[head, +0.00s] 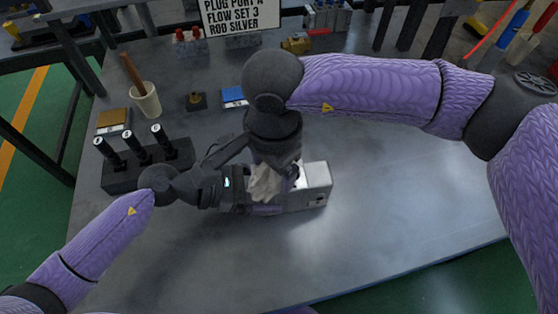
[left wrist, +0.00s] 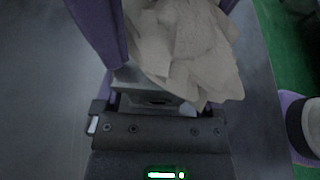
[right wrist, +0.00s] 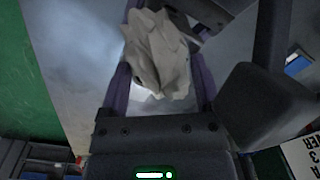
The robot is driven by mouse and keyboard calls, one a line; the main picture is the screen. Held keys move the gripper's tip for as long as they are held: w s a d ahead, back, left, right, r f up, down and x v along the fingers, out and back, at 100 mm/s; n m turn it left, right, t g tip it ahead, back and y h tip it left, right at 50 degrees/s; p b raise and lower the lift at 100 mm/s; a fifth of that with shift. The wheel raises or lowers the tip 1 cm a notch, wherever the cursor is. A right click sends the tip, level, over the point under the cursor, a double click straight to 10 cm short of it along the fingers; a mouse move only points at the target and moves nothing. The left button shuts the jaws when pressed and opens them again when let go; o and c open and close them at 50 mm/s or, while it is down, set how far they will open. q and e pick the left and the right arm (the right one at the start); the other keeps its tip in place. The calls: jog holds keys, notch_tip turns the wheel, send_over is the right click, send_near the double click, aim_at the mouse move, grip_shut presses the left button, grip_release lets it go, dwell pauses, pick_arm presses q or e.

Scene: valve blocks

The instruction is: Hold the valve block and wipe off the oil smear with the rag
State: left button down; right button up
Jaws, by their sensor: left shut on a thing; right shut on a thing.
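The silver valve block (head: 317,184) lies on the grey table near its middle; part of it also shows in the left wrist view (left wrist: 135,75). My left gripper (head: 262,208) comes in from the left and is shut on the block's left part. My right gripper (head: 277,175) points down from above and is shut on the crumpled beige rag (head: 265,184). The rag is over the block's left part, close to my left gripper. It fills much of the right wrist view (right wrist: 158,55) and the left wrist view (left wrist: 185,40). I see no oil smear; the rag and grippers hide much of the block.
A black rack (head: 148,166) with several black-handled tools stands at the left, near a cup (head: 146,101) with a brown stick. A blue box (head: 233,97) and a small dark block with a brass top (head: 196,101) lie behind.

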jog(key=shift+w+d, duration=0.25)
jog(key=shift+d, duration=0.9)
jog(key=shift+s+a, duration=0.15)
jog(key=shift+a, duration=0.45)
jog(key=shift+s+a, duration=0.15)
jog(key=shift+a, duration=0.4)
jog(key=shift+w+d, duration=0.15)
jog(key=shift+d, duration=0.45)
jog(key=shift+w+d, duration=0.15)
jog(key=shift+d, duration=0.4)
jog(key=shift+s+a, duration=0.15)
jog(key=shift+a, duration=0.45)
jog(key=shift+r, duration=3.5)
